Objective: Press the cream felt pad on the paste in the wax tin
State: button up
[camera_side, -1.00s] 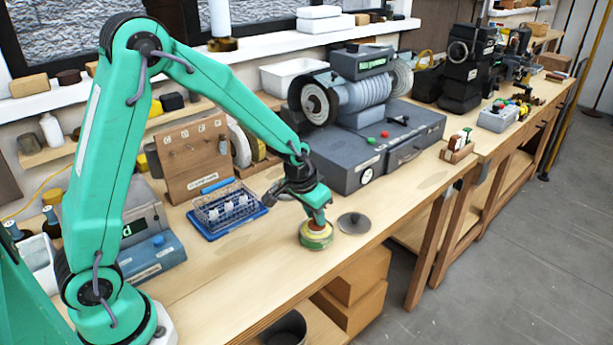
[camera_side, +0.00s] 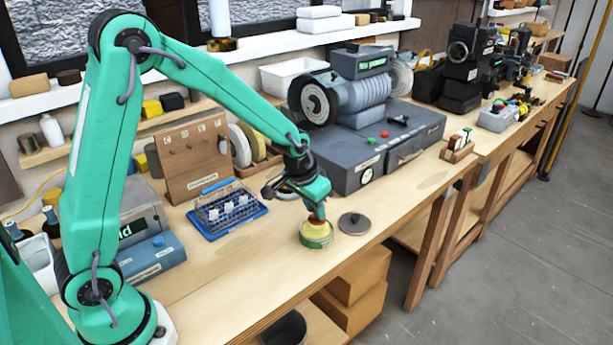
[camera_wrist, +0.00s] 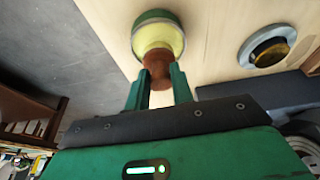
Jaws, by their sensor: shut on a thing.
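My gripper (camera_side: 317,206) is shut on the brown handle (camera_wrist: 157,66) of the cream felt pad. The cream pad (camera_side: 316,227) is below the fingers, at the mouth of the green wax tin (camera_side: 316,243). In the wrist view, the pad (camera_wrist: 158,38) covers much of the tin's opening, and the tin's green rim (camera_wrist: 154,15) shows beyond it. The tin stands on the bench near its front edge. The paste is mostly hidden by the pad. I cannot tell whether the pad touches the paste.
A grey round lid (camera_side: 354,223) lies just right of the tin. A blue tray with a wire rack (camera_side: 228,208) stands to the left. The grey polishing machine (camera_side: 365,150) stands behind. Bare bench lies in front of the rack, and the front edge is close.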

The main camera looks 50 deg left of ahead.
jog(key=shift+r, duration=2.5)
